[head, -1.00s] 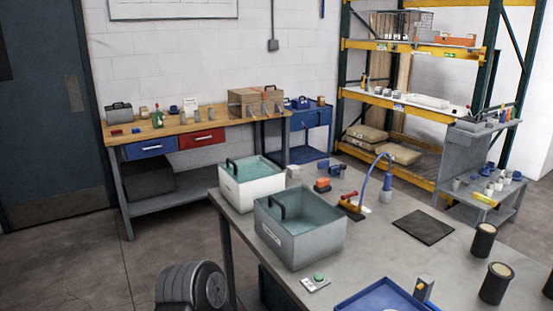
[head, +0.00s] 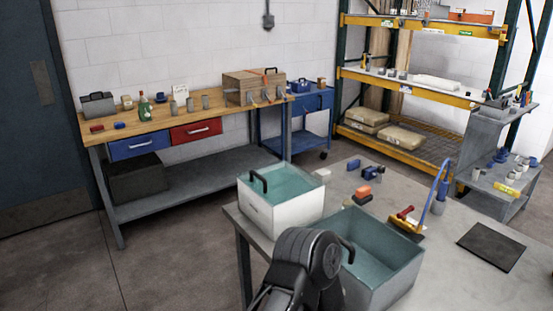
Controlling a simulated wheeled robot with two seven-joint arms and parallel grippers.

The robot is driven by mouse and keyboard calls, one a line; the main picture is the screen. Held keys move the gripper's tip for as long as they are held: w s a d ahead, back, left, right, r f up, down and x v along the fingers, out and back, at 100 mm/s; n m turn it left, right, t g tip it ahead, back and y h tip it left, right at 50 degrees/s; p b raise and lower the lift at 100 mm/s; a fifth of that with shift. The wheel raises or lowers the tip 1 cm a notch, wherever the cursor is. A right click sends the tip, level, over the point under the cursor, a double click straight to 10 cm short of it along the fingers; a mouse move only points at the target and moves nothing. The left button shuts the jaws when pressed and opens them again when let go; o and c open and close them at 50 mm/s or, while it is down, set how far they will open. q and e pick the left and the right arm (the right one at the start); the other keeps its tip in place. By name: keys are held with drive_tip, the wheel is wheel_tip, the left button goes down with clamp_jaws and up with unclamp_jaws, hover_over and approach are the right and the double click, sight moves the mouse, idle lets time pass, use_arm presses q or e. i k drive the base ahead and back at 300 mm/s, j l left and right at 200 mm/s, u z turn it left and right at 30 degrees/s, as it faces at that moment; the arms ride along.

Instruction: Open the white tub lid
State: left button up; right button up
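The white tub (head: 284,217) stands on the near grey table, at its far left corner. A teal surface (head: 290,180) shows inside its white rim; I cannot tell whether this is a see-through lid or the tub's inside. A black handle (head: 259,178) stands up at the tub's left edge. A black rounded link of my own arm rises from the bottom of the view, in front of the white tub and apart from it as far as I can tell. Neither of my grippers shows.
A grey tub (head: 385,285) stands right of the white one, partly hidden by my arm link. A brush (head: 406,226), small blue and orange items and a dark mat (head: 491,246) lie on the table. A wooden workbench (head: 190,119) stands behind. The table's left edge is close to the white tub.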

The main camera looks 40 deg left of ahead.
sight(252, 172)
drive_tip(key=j+z, duration=0.3)
drive_tip(key=j, duration=3.9)
drive_tip(key=i+j, duration=0.05)
